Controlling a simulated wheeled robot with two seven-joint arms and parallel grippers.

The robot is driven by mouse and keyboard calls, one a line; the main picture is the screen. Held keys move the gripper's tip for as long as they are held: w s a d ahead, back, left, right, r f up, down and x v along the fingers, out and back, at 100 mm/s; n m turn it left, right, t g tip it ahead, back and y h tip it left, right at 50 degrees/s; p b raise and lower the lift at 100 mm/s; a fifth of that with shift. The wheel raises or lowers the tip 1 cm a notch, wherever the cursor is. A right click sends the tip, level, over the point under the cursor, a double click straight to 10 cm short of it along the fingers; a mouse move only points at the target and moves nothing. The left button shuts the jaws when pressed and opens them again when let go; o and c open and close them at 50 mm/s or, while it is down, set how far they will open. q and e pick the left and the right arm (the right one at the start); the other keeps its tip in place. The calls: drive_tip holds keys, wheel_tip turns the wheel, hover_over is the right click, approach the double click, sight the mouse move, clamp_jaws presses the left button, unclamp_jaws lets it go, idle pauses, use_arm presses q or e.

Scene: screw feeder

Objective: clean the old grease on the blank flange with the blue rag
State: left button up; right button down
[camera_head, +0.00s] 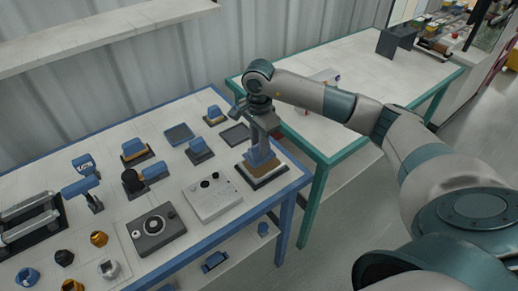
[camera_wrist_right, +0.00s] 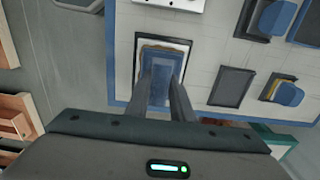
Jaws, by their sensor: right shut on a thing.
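My right gripper (camera_head: 262,135) is above the right end of the blue-framed table, pointing down. It is shut on the blue rag (camera_head: 259,154), which hangs between the fingers over a tan-topped pad with a dark border (camera_head: 272,180). In the right wrist view, the gripper (camera_wrist_right: 162,82) has the blue rag (camera_wrist_right: 158,70) between its fingers, over the same framed pad. I cannot tell whether the rag touches the pad. My left gripper is not in view.
A white box with knobs (camera_head: 213,197) stands between the plate and the pad. Several blue-handled tools and a dark tray (camera_head: 236,134) lie behind. Small orange, blue and white parts sit at front left. A green-framed table (camera_head: 385,85) adjoins at right.

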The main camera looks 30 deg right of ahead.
drive_tip(key=shift+r+p, duration=0.35)
drive_tip(key=shift+r, duration=1)
drive_tip(key=shift+s+a+r+n, duration=0.1)
drive_tip(key=shift+a+n, duration=0.2)
drive_tip(key=shift+a, duration=0.2)
drive_tip(key=s+a+r+n+b, duration=0.1)
drive_tip(key=s+a+n+b, duration=0.4)
drive_tip(key=s+a+n, duration=0.7)
drive_tip(key=n, duration=0.4)
drive_tip(key=shift+s+a+r, duration=0.15)
drive_tip(key=shift+s+a, duration=0.1)
drive_tip(key=shift+s, duration=0.15)
